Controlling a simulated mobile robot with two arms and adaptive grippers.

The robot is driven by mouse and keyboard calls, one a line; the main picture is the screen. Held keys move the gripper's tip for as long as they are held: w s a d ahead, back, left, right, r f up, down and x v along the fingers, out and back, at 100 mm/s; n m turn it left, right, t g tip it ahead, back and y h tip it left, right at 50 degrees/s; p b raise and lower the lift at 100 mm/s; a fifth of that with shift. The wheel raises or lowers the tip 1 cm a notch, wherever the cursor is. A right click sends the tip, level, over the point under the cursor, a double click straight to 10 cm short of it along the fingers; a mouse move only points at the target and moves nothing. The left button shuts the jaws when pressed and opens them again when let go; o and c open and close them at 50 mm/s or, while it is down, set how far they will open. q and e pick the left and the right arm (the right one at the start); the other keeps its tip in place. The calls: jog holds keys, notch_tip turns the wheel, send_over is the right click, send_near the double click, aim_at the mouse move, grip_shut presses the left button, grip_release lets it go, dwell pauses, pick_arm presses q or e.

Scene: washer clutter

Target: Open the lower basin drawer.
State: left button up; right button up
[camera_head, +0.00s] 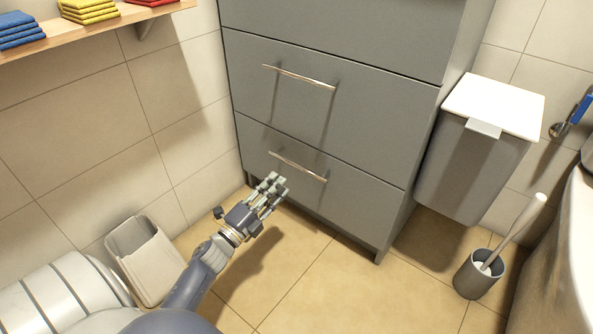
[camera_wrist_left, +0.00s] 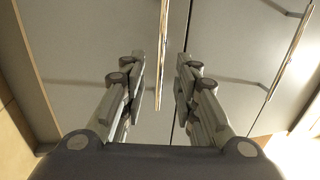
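The lower basin drawer (camera_head: 350,190) is the bottom grey front of the cabinet and looks shut, flush with the front above. Its metal bar handle (camera_head: 307,174) runs across its upper part. My left gripper (camera_head: 274,183) is open in front of the drawer, close to the left end of the handle. In the left wrist view the handle (camera_wrist_left: 162,45) shows in the gap between my open fingers (camera_wrist_left: 161,60), apart from both. How deep it sits between them is hard to tell. My right gripper is not in view.
An upper drawer with its own handle (camera_head: 300,77) is above. A grey bin with a white lid (camera_head: 495,105) is beside the cabinet, and a toilet brush holder (camera_head: 478,275) stands at right. A pale open bin (camera_head: 150,265) is at left. The floor before the cabinet is clear.

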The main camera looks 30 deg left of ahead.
aim_at(297, 165)
pick_arm(q)
jog(key=b+x, duration=0.3)
jog(key=x, duration=0.5)
jog(key=shift+w+d, duration=0.15)
jog(key=shift+w, duration=0.15)
jog(key=shift+w+r+b, duration=0.15)
jog(key=shift+w+b, duration=0.2)
jog(key=shift+c, duration=0.3)
grip_shut()
